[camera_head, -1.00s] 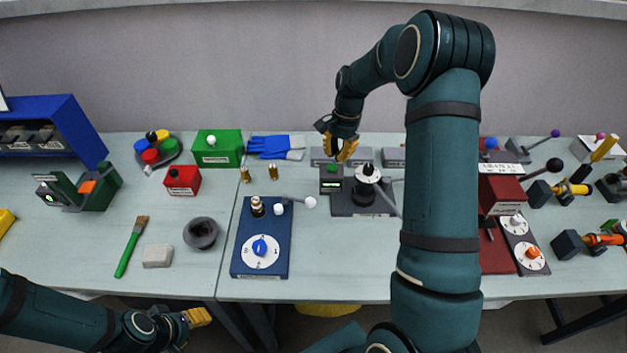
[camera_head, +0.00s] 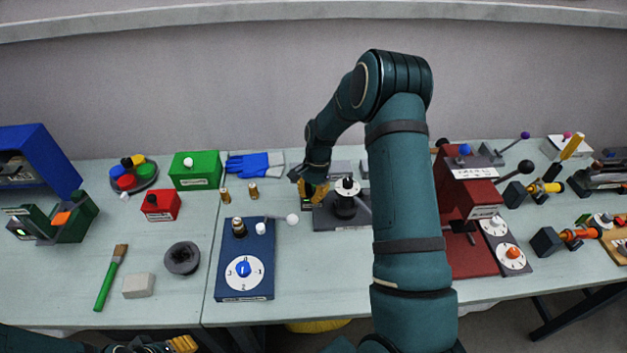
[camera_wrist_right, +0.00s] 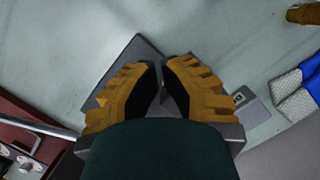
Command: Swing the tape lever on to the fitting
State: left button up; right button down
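The blue board (camera_head: 232,287) stands at the middle of the bench with a dial and blue knob (camera_head: 243,269). A brass-and-dark fitting (camera_head: 239,228) stands upright at its back left. A small white roll (camera_head: 260,228) is beside the fitting, apart from it. A thin lever with a white ball (camera_head: 292,219) points right, past the board's edge. My right gripper (camera_head: 314,190) is behind and right of the ball, by the dark grey device. In the right wrist view its yellow fingers (camera_wrist_right: 160,72) have a narrow empty gap. My left gripper (camera_head: 183,345) is at the bottom edge, partly cut off.
The dark grey device (camera_head: 325,219) with a black post (camera_head: 346,203) stands right of the lever ball. A red press (camera_head: 470,212) stands at right. Bench in front of the grey device is clear.

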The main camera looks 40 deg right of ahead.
pick_arm(q)
jog(key=shift+r+p, duration=0.3)
jog(key=shift+r, duration=0.1)
pick_arm(e)
jog(key=a, duration=0.1)
jog(key=s+a+f, duration=0.1)
jog(key=a, duration=0.2)
jog(key=shift+s+f, duration=0.15)
jog(key=shift+f, duration=0.2)
pick_arm(q)
jog(key=shift+a, duration=0.25)
pick_arm(e)
jog(key=shift+s+a+m, duration=0.2)
jog(key=shift+s+m, duration=0.1)
jog(key=shift+m, duration=0.1)
